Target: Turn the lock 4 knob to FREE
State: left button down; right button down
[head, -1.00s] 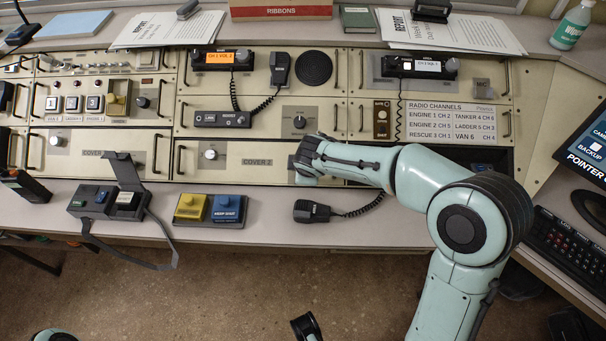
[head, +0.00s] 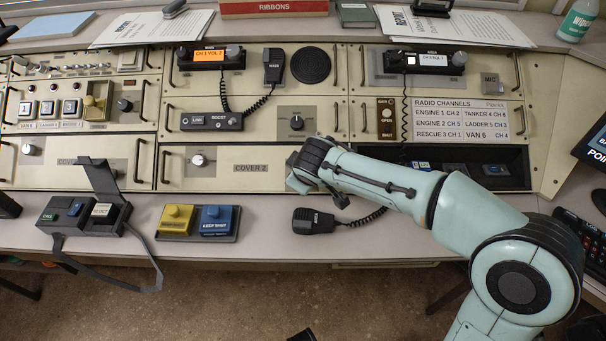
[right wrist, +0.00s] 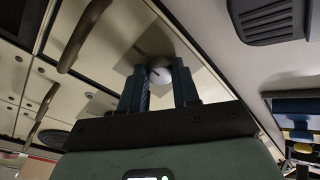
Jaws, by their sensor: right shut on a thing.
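In the right wrist view my right gripper (right wrist: 160,88) is shut on a round pale grey knob (right wrist: 159,70). The knob sits on a grey plate on the cream panel, with one dark finger on each side. In the head view my right gripper (head: 300,180) is at the lower panel, right of the COVER 2 label (head: 250,168), and it hides the knob. I cannot read a lock number or a FREE mark, nor tell the knob's setting. Another knob (head: 197,160) stands left of that label.
A black hand microphone (head: 312,221) lies on the desk just below my right gripper, its coiled cord running right. A yellow and blue button box (head: 215,220) is to its left. Handles (head: 167,167) stick out from the panels. A dark recess (head: 490,168) lies behind my forearm.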

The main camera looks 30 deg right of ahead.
dwell(0.3)
jog(key=c, duration=1.1)
grip_release()
jog(key=shift+s+r, duration=0.2)
jog(key=shift+r, duration=0.3)
pick_arm(q)
jog(key=shift+g, duration=0.3)
jog(key=r+p, duration=0.1)
jog(key=s+d+r+p, duration=0.1)
jog(key=r, duration=0.1)
jog(key=s+d+r+p, duration=0.1)
jog(key=shift+d+r+p, duration=0.15)
jog(key=shift+r+p, duration=0.15)
pick_arm(e)
jog(key=v, duration=1.2)
jog(key=shift+s+a+r, duration=0.1)
jog(key=shift+s+r, duration=0.05)
